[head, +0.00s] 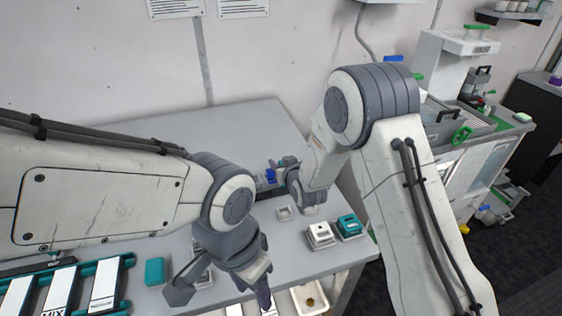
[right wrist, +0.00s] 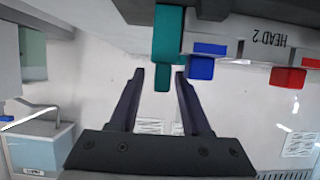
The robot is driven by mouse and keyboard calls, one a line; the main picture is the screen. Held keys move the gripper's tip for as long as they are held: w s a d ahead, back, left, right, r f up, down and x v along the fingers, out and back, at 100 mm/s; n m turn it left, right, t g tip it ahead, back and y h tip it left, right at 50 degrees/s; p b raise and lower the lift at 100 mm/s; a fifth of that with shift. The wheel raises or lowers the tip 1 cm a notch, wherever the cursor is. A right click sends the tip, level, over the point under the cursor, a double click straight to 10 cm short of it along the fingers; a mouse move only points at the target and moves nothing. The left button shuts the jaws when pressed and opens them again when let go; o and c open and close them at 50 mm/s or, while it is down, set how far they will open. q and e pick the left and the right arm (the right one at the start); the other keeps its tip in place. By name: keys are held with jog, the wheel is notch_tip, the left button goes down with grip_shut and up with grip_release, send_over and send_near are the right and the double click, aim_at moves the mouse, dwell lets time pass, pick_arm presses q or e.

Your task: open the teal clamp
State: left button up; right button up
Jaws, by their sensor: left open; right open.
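The teal clamp (right wrist: 167,45) shows in the right wrist view as a long teal lever hanging from the edge of a grey unit. Its lower tip lies between the two dark fingers of my right gripper (right wrist: 159,76), which is open. I cannot tell whether a finger touches it. In the head view, my right gripper (head: 283,168) is at the back of the table beside a dark unit, and I cannot make out the teal clamp there. My left gripper (head: 220,297) is open and empty over the front of the table.
A blue clamp (right wrist: 203,62) sits close right of the teal one, and a red clamp (right wrist: 288,77) farther right, below a "HEAD 2" label. On the table (head: 245,120) are a white block (head: 320,236), a teal block (head: 349,226) and a teal rack (head: 75,285). The back left is clear.

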jog(key=shift+c, duration=0.3)
grip_shut()
